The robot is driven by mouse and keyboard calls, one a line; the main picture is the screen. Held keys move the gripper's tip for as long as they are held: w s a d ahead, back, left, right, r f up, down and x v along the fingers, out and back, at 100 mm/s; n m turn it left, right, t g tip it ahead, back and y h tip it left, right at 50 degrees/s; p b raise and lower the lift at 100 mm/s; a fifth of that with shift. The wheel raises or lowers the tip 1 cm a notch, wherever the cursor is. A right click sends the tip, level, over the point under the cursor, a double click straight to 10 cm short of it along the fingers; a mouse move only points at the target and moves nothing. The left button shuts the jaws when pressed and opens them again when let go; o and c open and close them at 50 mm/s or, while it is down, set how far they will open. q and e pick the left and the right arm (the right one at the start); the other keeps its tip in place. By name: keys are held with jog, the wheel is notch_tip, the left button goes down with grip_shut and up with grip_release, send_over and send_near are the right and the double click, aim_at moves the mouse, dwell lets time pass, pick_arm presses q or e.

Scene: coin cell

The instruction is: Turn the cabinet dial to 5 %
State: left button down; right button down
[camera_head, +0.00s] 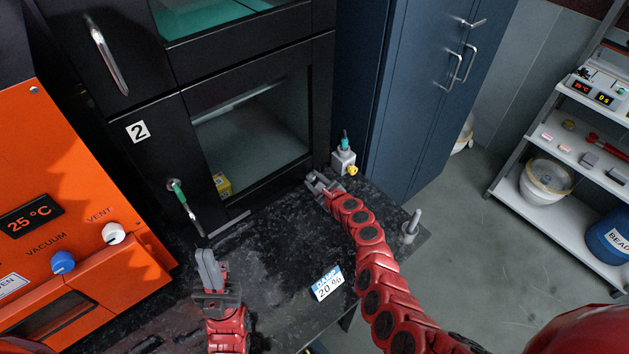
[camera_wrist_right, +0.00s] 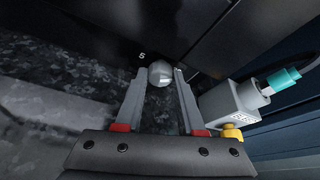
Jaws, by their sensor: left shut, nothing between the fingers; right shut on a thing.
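The black cabinet (camera_head: 180,165) has a glass front and a label "2". In the right wrist view a small round silver dial knob (camera_wrist_right: 160,74) sits low on its face, with a white mark like a "5" beside it. My right gripper (camera_head: 320,181) is at the cabinet's lower right edge. Its fingertips (camera_wrist_right: 157,76) are closed on the knob from both sides. The knob's pointer cannot be made out, and the gripper covers the knob in the head view. My left gripper (camera_head: 208,262) is shut and empty over the dark bench, left of the right arm.
A card reading "20 %" (camera_head: 327,284) lies on the bench (camera_head: 275,265). A grey box with a teal plug and yellow knob (camera_head: 344,160) stands close beside my right gripper. An orange oven (camera_head: 70,190) is at left. A grey post (camera_head: 412,226) stands at the bench's right corner.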

jog(key=c, duration=0.5)
grip_release()
jog(key=shift+s+d+r+p, duration=0.1)
jog(key=shift+s+r+p, duration=0.1)
jog(key=shift+p, duration=0.1)
jog(key=p+v, duration=0.2)
jog(key=v, duration=0.3)
jog(key=shift+s+d+r, duration=0.1)
jog(key=shift+s+d, duration=0.05)
jog(key=shift+s, duration=0.15)
jog(key=b+v, duration=0.1)
jog(key=v, duration=1)
jog(key=shift+d+b, duration=0.1)
jog(key=shift+b, duration=0.2)
